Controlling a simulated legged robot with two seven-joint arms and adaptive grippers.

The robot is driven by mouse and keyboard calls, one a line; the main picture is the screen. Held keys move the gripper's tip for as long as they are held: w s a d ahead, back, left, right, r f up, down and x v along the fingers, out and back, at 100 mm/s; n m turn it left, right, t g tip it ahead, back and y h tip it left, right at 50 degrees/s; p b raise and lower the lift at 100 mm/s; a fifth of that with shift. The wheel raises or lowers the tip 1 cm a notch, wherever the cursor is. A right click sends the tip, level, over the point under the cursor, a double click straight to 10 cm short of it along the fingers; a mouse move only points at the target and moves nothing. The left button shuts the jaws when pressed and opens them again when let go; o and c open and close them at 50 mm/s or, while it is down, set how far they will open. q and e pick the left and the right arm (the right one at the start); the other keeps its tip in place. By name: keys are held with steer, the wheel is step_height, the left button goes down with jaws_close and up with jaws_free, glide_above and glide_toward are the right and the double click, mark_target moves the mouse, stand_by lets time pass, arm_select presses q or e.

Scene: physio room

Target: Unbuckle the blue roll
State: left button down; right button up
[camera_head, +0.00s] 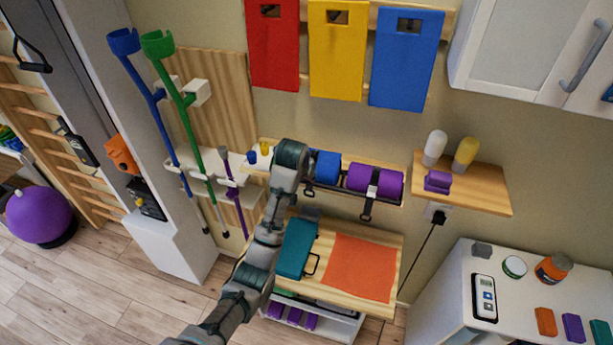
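The blue roll (326,166) lies on the wooden wall shelf in the middle of the view, left of a purple roll. My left arm comes up from the bottom left, and its end with the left gripper (292,158) is at the left side of the blue roll. The arm covers the roll's left part. A dark strap end (309,188) shows below the roll, beside my wrist. The fingers are hidden, so I cannot tell whether they touch the buckle. My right gripper is not in view.
The purple roll (376,181) has a grey-black strap and buckle at its front. Below stands a wooden table (385,245) with a teal block (297,249) and an orange cloth (358,267). Blue and green crutches (178,90) hang to the left. A small bottle with yellow top (265,149) is left of my wrist.

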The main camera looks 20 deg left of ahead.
arm_select(q)
steer(key=c, duration=0.9)
jaws_free()
steer(key=v, duration=1.2)
steer(key=shift+w+a, duration=0.1)
steer(key=shift+f, duration=0.1)
